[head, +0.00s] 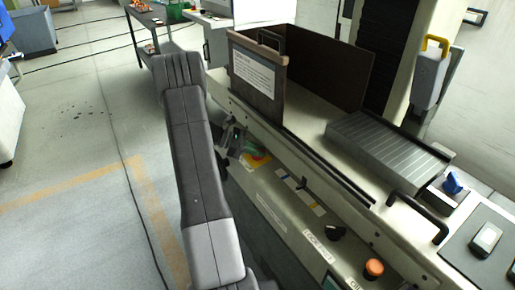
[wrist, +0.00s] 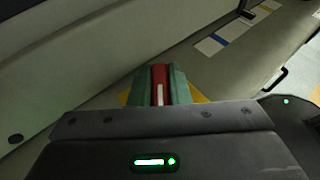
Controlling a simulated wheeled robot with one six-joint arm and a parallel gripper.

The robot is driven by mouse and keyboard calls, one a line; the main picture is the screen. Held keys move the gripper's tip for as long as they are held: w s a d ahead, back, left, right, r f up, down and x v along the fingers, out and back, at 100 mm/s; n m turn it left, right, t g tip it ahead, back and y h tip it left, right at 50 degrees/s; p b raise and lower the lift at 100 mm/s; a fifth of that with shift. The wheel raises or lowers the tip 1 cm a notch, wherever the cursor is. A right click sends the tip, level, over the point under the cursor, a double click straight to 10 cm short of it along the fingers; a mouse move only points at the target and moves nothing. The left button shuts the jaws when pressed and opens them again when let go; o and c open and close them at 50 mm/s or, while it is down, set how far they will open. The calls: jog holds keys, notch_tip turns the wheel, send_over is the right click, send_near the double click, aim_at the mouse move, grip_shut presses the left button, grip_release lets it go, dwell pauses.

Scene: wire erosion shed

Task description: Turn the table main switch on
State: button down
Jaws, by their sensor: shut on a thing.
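The main switch shows in the wrist view as a red handle (wrist: 159,80) with a white line along it. Behind it is a yellow plate (wrist: 198,95) on the pale machine front. My gripper (wrist: 158,88) has its two green fingers closed on either side of the red handle, with the white line running up the picture between them. In the head view the yellow plate (head: 252,162) shows only in part beside my gripper (head: 246,149). My arm and gripper hide most of the switch there.
A black knob (head: 335,233) and an orange button (head: 374,268) sit further right on the same front. A black lever stands among coloured labels (head: 300,190). A dark panel with a notice (head: 256,78) rises above my gripper. The floor at left is open.

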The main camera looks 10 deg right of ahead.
jog(key=shift+m+g+y, duration=0.3)
jog(key=shift+m+g, duration=0.5)
jog(key=shift+g, duration=0.4)
jog(key=c, duration=1.4)
grip_release()
jog(key=shift+o, duration=0.2)
jog(key=shift+a, duration=0.1)
jog(key=v, duration=1.3)
jog(key=shift+a+r, duration=0.2)
jog(key=shift+a, duration=0.05)
jog(key=shift+w, duration=0.1)
